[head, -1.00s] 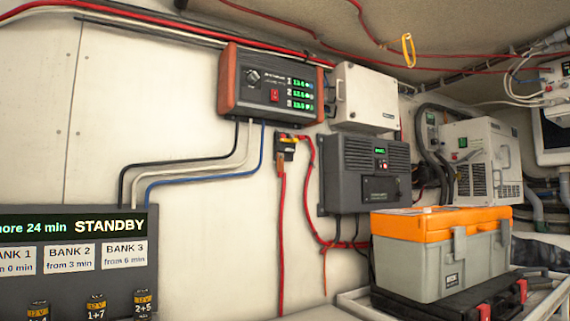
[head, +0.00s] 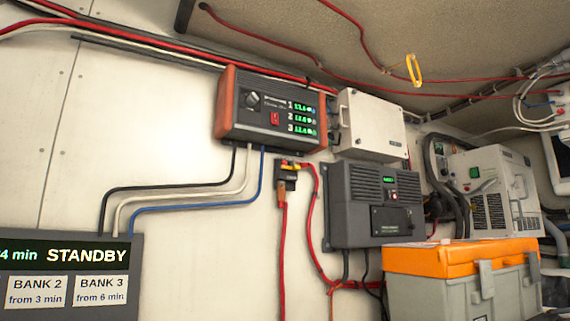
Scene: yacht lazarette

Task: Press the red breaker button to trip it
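A small black breaker (head: 286,176) is mounted on the white wall in the middle of the head view, in line with a thick red cable. Its top edge has a yellow part and a red part, too small to tell in detail. I cannot tell whether the red part is the button or how it is set. A separate red rocker switch (head: 275,118) sits on the black charger with orange-brown ends (head: 240,120), above the breaker. Neither of my grippers is in view.
A dark grey unit (head: 345,215) is right of the breaker, below a white box (head: 375,125). An orange-lidded toolbox (head: 460,255) stands at lower right. A STANDBY panel (head: 70,290) is at lower left. Bare wall lies left of the breaker.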

